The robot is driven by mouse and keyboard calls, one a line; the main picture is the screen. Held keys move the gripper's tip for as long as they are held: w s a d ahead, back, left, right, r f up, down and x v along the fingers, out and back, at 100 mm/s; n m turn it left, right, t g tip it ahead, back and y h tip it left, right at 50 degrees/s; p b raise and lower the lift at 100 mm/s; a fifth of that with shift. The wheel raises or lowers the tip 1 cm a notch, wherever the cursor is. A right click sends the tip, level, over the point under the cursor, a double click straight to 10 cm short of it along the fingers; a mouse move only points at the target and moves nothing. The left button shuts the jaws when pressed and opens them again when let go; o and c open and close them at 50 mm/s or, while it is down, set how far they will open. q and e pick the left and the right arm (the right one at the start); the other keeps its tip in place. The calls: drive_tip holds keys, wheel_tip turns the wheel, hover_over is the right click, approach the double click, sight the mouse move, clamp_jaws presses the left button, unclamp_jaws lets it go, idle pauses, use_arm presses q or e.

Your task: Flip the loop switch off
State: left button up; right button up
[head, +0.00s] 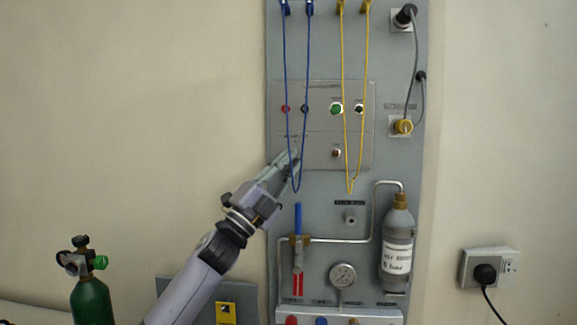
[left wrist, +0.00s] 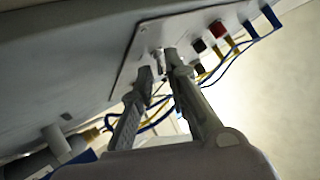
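The loop switch appears to be the small metal toggle (left wrist: 158,60) on the panel plate in the left wrist view. In the head view its place is covered by my left gripper and a blue cord. My left gripper (head: 290,158) is at the lower left of the upper control plate (head: 320,142). In the left wrist view my left gripper (left wrist: 160,74) has its fingertips a narrow gap apart, with the toggle between or just beyond them. I cannot tell whether either finger touches it. My right gripper is in neither view.
A blue cord (head: 285,65) and a yellow cord (head: 344,80) hang in front of the plate. A blue-handled valve (head: 298,218), a gauge (head: 343,274) and a grey bottle (head: 397,235) are below. A green cylinder (head: 91,300) stands at the lower left.

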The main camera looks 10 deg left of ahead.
use_arm(q)
drive_tip(key=v, duration=1.2)
